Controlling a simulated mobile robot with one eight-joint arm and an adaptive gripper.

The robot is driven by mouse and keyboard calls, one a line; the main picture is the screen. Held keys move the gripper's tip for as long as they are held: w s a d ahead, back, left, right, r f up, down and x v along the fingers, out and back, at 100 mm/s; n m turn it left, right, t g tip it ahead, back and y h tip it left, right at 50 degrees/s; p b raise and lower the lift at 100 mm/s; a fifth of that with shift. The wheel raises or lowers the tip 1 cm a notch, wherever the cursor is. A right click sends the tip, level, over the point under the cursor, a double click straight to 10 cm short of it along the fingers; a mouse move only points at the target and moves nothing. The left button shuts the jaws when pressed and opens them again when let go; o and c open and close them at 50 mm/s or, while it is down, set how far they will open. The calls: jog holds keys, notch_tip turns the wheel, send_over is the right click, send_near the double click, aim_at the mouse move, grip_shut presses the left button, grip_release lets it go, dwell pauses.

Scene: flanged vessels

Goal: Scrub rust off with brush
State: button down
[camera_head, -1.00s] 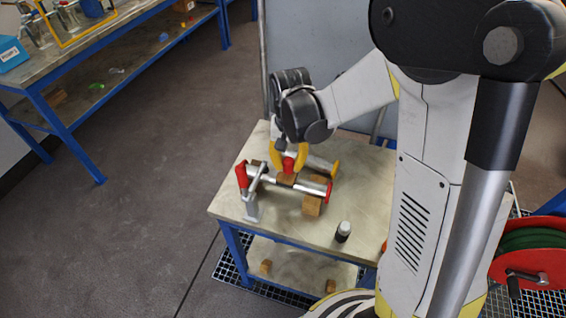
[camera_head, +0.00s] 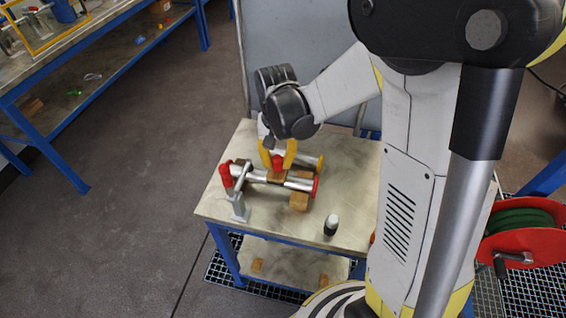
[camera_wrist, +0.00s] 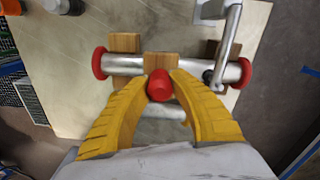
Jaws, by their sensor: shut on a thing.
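A silver pipe (camera_head: 300,184) with red end caps lies on wooden support blocks (camera_head: 299,201) on a small table. The wrist view shows the pipe (camera_wrist: 126,66) as bright metal, with no clear rust on the visible parts. A wooden brush block (camera_wrist: 162,66) with a red knob (camera_wrist: 160,85) sits over the middle of the pipe. My gripper (camera_head: 277,162) has its yellow fingers shut on the red knob, also seen in the wrist view (camera_wrist: 160,80). The bristles and the pipe surface under the block are hidden.
A dark bottle (camera_head: 331,226) stands near the table's front right. A yellow-ended tube (camera_head: 320,162) lies behind the pipe. A hose reel (camera_head: 510,236) is at right.

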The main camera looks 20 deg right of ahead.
jog(key=shift+w+a, duration=0.6)
jog(key=shift+a, duration=0.25)
jog(key=shift+w+a, duration=0.6)
jog(key=shift+a, duration=0.25)
jog(key=shift+s+d+f, duration=0.15)
jog(key=shift+s+d, duration=0.5)
jog(key=shift+d, duration=0.15)
jog(key=shift+s+d, duration=0.65)
jog(key=shift+d, duration=0.3)
jog(key=shift+r, duration=0.2)
notch_tip(320, 180, up, 8)
jog(key=p, duration=0.5)
jog(key=shift+w+a+p, duration=0.1)
jog(key=shift+p, duration=0.25)
